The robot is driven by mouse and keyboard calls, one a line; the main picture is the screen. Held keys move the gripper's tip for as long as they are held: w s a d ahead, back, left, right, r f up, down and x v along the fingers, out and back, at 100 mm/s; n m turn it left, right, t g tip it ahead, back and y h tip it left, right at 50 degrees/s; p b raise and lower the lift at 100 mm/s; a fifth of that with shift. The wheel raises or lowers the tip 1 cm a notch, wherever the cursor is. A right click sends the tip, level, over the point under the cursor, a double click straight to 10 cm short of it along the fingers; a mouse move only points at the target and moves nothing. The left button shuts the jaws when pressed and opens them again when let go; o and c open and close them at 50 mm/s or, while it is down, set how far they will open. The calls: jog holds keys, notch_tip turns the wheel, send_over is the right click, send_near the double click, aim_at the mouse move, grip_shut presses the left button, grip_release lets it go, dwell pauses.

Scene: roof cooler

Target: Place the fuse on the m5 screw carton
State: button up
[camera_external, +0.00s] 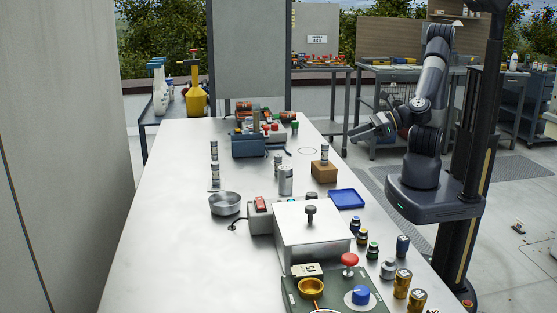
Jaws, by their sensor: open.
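A small brown carton (324,173), which looks like the m5 screw carton, sits near the right side of the metal table. A slim grey-white cylinder with a dark band, which looks like a fuse (324,155), appears to stand upright on top of it. Similar cylinders stand at the middle (278,165) and at the left (214,150) of the table. Their labels are too small to read. My gripper (364,130) is open and empty, up and to the right of the carton, apart from it and from the fuse.
A thicker silver cylinder (286,181), a metal bowl (225,204) and a large grey box with a knob (312,235) stand nearer. A dark blue bin (249,146) stands farther back. The table's left front is clear.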

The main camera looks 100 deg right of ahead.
jog(key=shift+s+a+r, duration=0.1)
jog(key=shift+s+r, duration=0.15)
jog(key=shift+s, duration=0.3)
